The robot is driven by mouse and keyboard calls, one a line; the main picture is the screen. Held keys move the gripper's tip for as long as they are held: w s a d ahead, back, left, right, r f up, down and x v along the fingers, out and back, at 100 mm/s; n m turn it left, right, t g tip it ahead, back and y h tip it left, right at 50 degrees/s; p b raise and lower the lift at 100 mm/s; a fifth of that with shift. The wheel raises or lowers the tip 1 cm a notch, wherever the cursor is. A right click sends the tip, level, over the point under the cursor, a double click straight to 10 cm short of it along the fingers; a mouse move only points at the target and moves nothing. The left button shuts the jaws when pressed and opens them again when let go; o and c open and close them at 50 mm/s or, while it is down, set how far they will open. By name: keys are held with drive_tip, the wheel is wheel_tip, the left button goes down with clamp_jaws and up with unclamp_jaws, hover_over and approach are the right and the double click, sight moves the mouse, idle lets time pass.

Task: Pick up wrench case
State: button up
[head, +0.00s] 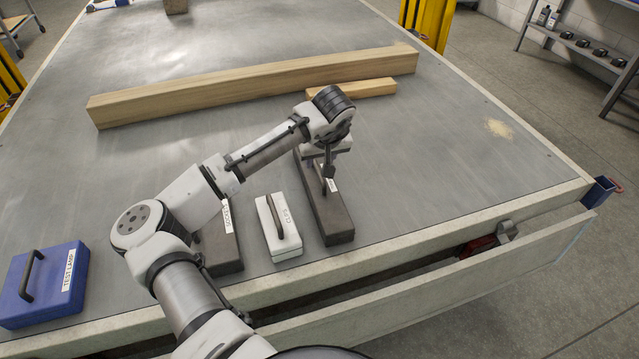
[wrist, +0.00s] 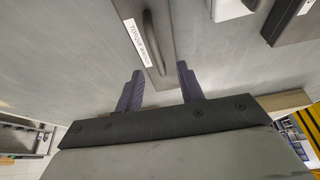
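The wrench case is a long dark grey case (head: 331,223) with a handle and a white label, lying flat on the metal table at the right of the row of cases. In the wrist view the case (wrist: 128,11) shows its label, reading "TORQUE" and a blurred second word, beside a dark bar handle. My gripper (head: 328,172) is above the case, pointing down, and covers part of its handle in the head view. In the wrist view my gripper (wrist: 160,84) is open, its two fingers apart with nothing held between them. I cannot tell the exact height of the fingertips over the handle.
A white case (head: 283,247) lies just left of the wrench case, with another dark case (head: 222,262) beyond it. A blue case (head: 66,302) is at far left. A long wooden beam (head: 250,82) and short block (head: 365,90) lie behind.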

sight(319, 170)
drive_tip(key=p+x, duration=0.1)
drive_tip(key=x, duration=0.4)
drive_tip(key=shift+w+d+f+p, duration=0.1)
drive_tip(key=shift+w+d+p, duration=0.05)
drive_tip(key=shift+w+p, duration=0.25)
drive_tip(key=shift+w+f, duration=0.15)
drive_tip(key=shift+f, duration=0.45)
drive_tip(key=shift+f, duration=0.25)
drive_tip(key=shift+c, duration=0.4)
clamp_jaws()
idle(0.5)
drive_tip(key=shift+r, duration=0.1)
